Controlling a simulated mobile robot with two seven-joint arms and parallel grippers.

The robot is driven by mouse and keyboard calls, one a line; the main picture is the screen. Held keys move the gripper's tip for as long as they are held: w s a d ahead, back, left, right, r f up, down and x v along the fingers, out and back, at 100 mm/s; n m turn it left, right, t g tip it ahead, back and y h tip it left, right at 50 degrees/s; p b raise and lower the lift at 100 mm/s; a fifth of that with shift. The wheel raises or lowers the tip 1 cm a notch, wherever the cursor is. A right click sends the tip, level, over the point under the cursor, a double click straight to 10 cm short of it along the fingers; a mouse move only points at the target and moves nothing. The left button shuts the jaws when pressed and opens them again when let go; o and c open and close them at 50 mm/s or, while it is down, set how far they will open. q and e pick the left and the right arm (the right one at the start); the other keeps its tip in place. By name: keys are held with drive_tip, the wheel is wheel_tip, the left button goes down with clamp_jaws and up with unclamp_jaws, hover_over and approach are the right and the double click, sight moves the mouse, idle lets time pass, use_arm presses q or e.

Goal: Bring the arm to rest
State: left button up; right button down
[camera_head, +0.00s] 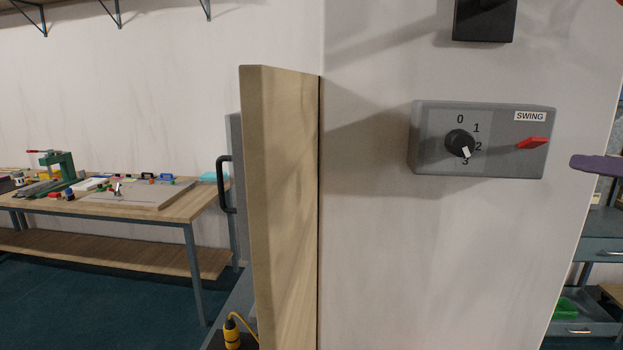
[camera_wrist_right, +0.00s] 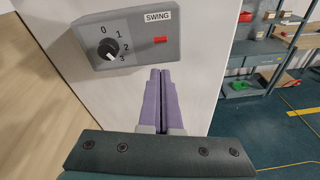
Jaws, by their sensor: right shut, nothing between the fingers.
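My right gripper (camera_head: 577,163) shows only as purple fingers at the right edge of the head view, to the right of the grey SWING box and apart from it. In the right wrist view the two purple fingers (camera_wrist_right: 160,73) lie together, shut and empty, in front of the white wall face. The SWING box (camera_head: 500,140) has a black knob (camera_head: 458,142) whose white pointer is at the lower right, by the 2 and 3. A red switch (camera_head: 532,143) is on its right half. The rest of my right arm is hidden in the head view.
A workbench (camera_head: 150,207) with tools stands at the far left. In the right wrist view, grey shelving (camera_wrist_right: 250,85) stands behind, with open floor before it.

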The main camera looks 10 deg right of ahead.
drive_tip(key=s+a+f+m+g+y+p, duration=0.1)
drive_tip(key=s+a+f+m+g+p, duration=0.2)
drive_tip(key=s+a+m, duration=0.3)
drive_tip(key=s+a+f+m+g+y+p, duration=0.2)
drive_tip(key=s+a+m+g+p, duration=0.2)
drive_tip(key=s+m, duration=0.6)
drive_tip(key=s+a+f+m+g+y+p, duration=0.1)
drive_tip(key=s+a+f+m+g+p, duration=0.2)
drive_tip(key=s+a+m, duration=0.4)
drive_tip(key=s+m+g, duration=0.1)
drive_tip(key=m, duration=0.4)
drive_tip(key=shift+s+a+f+g+y, duration=0.2)
drive_tip(key=shift+a+f+g+y, duration=0.1)
drive_tip(key=shift+g, duration=0.1)
